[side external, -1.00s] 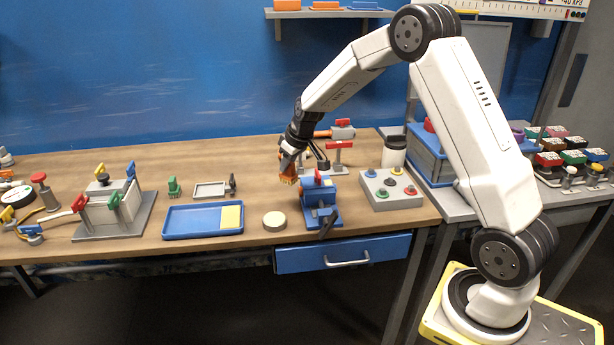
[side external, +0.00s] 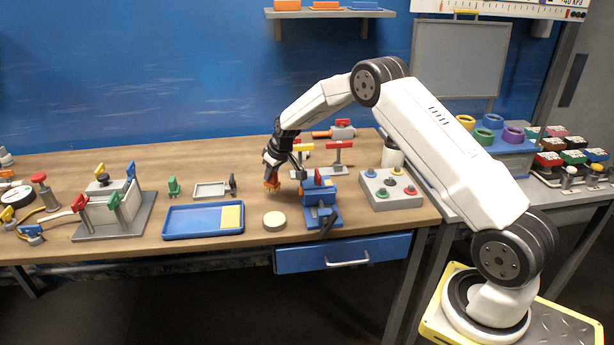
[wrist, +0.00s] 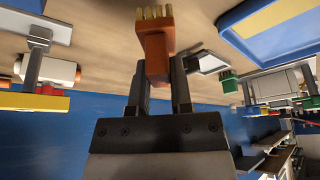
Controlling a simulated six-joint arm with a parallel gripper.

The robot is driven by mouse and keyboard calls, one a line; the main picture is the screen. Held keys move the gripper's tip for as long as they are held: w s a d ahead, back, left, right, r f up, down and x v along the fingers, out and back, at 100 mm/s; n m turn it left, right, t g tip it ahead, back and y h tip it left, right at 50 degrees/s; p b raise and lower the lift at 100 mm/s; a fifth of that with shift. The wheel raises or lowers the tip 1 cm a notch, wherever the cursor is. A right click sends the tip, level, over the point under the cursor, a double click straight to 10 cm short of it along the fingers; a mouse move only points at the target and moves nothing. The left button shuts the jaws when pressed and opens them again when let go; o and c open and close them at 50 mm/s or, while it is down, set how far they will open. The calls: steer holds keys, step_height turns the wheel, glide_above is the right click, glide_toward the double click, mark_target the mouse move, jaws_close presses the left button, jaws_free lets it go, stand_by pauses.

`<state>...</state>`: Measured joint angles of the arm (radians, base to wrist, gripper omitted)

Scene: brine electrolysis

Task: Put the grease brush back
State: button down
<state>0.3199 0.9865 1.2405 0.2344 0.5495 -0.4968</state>
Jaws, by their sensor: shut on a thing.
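The grease brush is a short orange-brown block with pale bristles. It shows at the top middle of the wrist view (wrist: 156,48) and just below my gripper in the side view (side external: 271,185). My gripper (side external: 272,172) is shut on the brush, its two dark fingers on either side of the block in the wrist view (wrist: 159,80). The brush is above the wooden bench, left of the blue vise-like block (side external: 319,192). The bristles point away from the gripper. I cannot tell whether they touch the bench.
A small grey tray (side external: 210,182) lies left of the brush, with a blue tray (side external: 190,233) holding a yellow pad in front. A round beige disc (side external: 274,221) is near the front edge. Stands with red and yellow tops (side external: 337,158) are right. Bare bench lies behind the trays.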

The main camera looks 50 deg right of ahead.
mark_target(271, 182)
steer(key=shift+w+f, duration=0.1)
steer(key=shift+w+d+f, duration=0.1)
steer(key=shift+w+f, duration=0.1)
steer(key=shift+f, duration=1.55)
steer(key=shift+f, duration=0.15)
steer(key=c, duration=0.5)
jaws_free()
steer(key=shift+c, duration=0.2)
steer(key=v, duration=1.2)
